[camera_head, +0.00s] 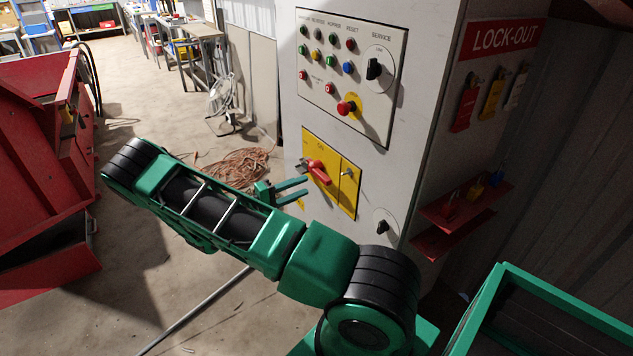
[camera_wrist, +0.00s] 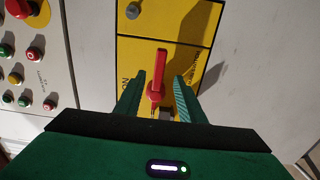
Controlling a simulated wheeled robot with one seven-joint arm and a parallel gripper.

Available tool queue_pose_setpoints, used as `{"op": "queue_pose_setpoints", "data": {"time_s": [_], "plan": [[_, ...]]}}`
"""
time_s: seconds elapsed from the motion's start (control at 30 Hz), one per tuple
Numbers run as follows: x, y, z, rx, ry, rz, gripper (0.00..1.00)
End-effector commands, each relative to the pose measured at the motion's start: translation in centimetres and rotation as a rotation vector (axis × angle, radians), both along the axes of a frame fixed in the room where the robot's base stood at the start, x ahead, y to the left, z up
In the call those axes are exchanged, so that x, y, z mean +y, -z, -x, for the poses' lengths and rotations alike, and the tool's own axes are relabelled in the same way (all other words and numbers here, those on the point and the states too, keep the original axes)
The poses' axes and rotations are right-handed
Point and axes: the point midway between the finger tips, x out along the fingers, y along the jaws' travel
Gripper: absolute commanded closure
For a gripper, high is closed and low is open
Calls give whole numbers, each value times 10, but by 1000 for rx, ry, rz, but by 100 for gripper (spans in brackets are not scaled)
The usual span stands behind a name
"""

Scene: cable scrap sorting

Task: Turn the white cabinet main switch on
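The white cabinet (camera_head: 397,172) stands right of centre in the head view. Its main switch is a red handle (camera_head: 319,173) on a yellow plate (camera_head: 347,200). In the wrist view the red handle (camera_wrist: 158,76) points along the picture's height, and upside-down "ON" lettering shows left of it on the yellow plate (camera_wrist: 180,22). My gripper (camera_head: 306,187) is open and empty, its fingertips just left of and below the handle in the head view. In the wrist view the handle shows between the fingers of my gripper (camera_wrist: 170,68), seemingly untouched; the depth gap is hard to judge.
A button panel (camera_head: 344,117) with a red emergency knob (camera_head: 346,107) is above the switch. A black rotary knob (camera_head: 383,227) is below right. A lock-out board (camera_head: 497,40) and red shelf (camera_head: 462,203) are at right. A red cabinet (camera_head: 38,140) and coiled cable (camera_head: 235,168) are left.

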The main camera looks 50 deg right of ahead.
Motion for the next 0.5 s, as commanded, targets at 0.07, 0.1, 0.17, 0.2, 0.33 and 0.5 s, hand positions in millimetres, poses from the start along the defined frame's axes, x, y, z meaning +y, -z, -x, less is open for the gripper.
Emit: {"op": "queue_pose_setpoints", "data": {"time_s": [0.07, 0.1, 0.17, 0.2, 0.33, 0.5], "plan": [[-16, 0, 4, 1, 4, 1, 64], [-23, 0, 6, 1, 4, 0, 64], [-33, 0, 9, 1, 4, 0, 64], [-39, 0, 10, 1, 4, -1, 64], [-57, 0, 14, 0, 3, -1, 64], [-71, 0, 17, 0, 2, 0, 64]]}}
